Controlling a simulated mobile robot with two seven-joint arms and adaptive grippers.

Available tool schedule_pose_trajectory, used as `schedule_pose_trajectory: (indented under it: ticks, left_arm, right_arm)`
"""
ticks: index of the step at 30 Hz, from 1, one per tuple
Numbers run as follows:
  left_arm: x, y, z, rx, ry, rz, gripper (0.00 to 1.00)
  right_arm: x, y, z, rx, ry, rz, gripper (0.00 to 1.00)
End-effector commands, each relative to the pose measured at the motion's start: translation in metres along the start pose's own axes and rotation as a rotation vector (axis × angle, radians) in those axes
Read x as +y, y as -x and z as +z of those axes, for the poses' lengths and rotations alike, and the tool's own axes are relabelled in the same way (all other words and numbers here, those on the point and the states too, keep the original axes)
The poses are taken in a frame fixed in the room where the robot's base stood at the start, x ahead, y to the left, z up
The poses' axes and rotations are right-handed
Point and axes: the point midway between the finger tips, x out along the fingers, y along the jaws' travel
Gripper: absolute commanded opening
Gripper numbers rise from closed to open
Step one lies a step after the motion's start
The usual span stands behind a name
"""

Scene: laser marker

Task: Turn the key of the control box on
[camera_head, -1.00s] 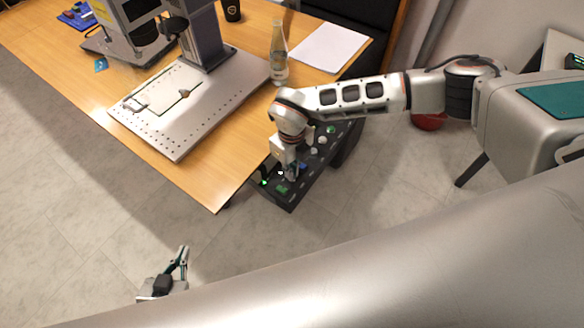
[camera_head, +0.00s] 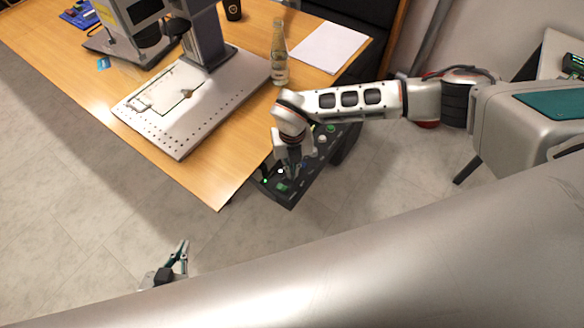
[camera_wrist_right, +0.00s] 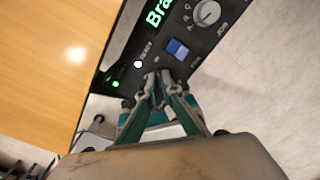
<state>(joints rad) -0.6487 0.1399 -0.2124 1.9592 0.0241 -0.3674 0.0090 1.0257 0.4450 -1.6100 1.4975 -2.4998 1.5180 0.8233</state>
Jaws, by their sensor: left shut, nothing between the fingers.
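The dark control box (camera_head: 290,203) sits by the table's right edge, with green and white lights and knobs. It fills the upper part of the right wrist view (camera_wrist_right: 222,42), with a blue switch (camera_wrist_right: 177,49), a grey knob (camera_wrist_right: 207,13) and a lit display (camera_wrist_right: 160,12). My right gripper (camera_wrist_right: 158,76) points at the panel beside the white light (camera_wrist_right: 138,64). Its fingertips are close together at the panel, also seen in the head view (camera_head: 292,176). I cannot make out the key; the fingertips may hide it. My left gripper (camera_head: 184,243) is shut and empty above the floor.
The wooden table (camera_head: 205,180) holds the laser marker's metal base plate (camera_head: 215,107), a bottle (camera_head: 279,55), a white sheet (camera_head: 328,46) and a dark cup (camera_head: 232,10). The table edge is close beside the control box. Floor around my left gripper is clear.

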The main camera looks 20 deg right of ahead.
Motion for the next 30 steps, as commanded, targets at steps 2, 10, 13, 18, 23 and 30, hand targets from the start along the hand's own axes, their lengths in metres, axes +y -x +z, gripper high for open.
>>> schedule_pose_trajectory:
  ticks: [2, 10, 13, 18, 23, 30]
  left_arm:
    - [0.0, 0.0, -0.001, 0.0, 0.0, 0.0, 0.0]
    - [0.0, 0.0, -0.001, 0.001, 0.0, 0.0, 0.0]
    - [0.0, 0.0, -0.002, 0.002, 0.0, 0.0, 0.0]
    - [0.0, 0.001, -0.003, 0.004, 0.0, -0.001, 0.0]
    - [0.0, 0.001, -0.003, 0.004, 0.0, -0.001, 0.0]
    - [-0.001, 0.001, -0.002, 0.002, -0.001, -0.001, 0.0]
  right_arm:
    - [0.001, 0.002, 0.002, -0.002, -0.008, 0.002, 0.0]
    - [0.001, 0.002, 0.002, -0.003, -0.01, 0.002, 0.0]
    - [0.001, 0.002, 0.002, -0.003, -0.01, 0.002, 0.0]
    - [0.0, 0.001, 0.001, -0.002, -0.009, 0.001, 0.22]
    - [0.0, 0.001, 0.001, -0.002, -0.008, 0.001, 0.22]
    - [0.001, 0.014, 0.002, -0.005, -0.007, 0.002, 0.22]
